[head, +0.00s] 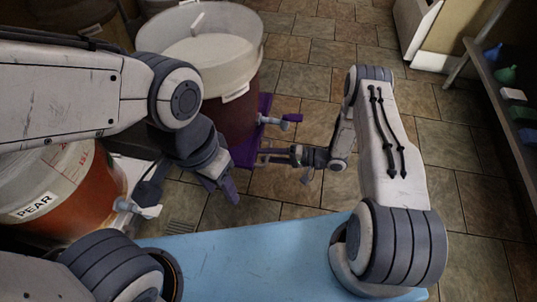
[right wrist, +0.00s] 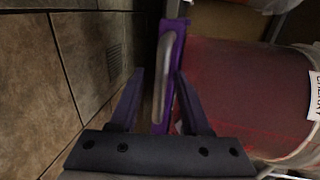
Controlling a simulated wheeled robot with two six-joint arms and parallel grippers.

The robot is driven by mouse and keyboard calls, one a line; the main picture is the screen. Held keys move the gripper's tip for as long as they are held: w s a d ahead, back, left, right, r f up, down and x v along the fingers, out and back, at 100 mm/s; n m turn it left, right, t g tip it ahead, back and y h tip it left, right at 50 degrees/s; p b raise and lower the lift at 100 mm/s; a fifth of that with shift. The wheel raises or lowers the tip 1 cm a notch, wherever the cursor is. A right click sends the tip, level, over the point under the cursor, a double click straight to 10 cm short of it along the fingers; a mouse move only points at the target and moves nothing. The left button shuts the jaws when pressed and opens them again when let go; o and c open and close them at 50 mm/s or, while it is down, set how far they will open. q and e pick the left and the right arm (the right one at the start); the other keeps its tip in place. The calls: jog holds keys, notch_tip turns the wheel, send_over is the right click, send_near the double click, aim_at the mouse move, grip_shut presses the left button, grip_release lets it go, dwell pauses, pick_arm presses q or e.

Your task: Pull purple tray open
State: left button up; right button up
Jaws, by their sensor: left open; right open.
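The purple tray (head: 265,106) sits low under the far bucket, its edge showing beside the bucket's base. In the right wrist view the purple tray (right wrist: 180,27) shows its narrow front with a long grey metal handle (right wrist: 164,78). My right gripper (head: 263,156) is open at the tray's front. In the right wrist view the handle lies between the two spread fingers of this gripper (right wrist: 159,90); I cannot tell whether they touch it. My left gripper (head: 230,190) is open and empty, nearer to me and left of the right gripper.
The far bucket (head: 225,60) holds dark red liquid and has a spigot (head: 275,121). A bucket labelled PEAR (head: 45,195) with a spigot (head: 140,209) stands at left. A shelf (head: 500,100) with small items runs along the right. Tiled floor (head: 300,85) is free between.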

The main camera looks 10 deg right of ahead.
jog(key=p+v, duration=0.3)
jog(key=v, duration=0.7)
jog(key=shift+d+p, duration=0.25)
jog(key=shift+p, duration=0.15)
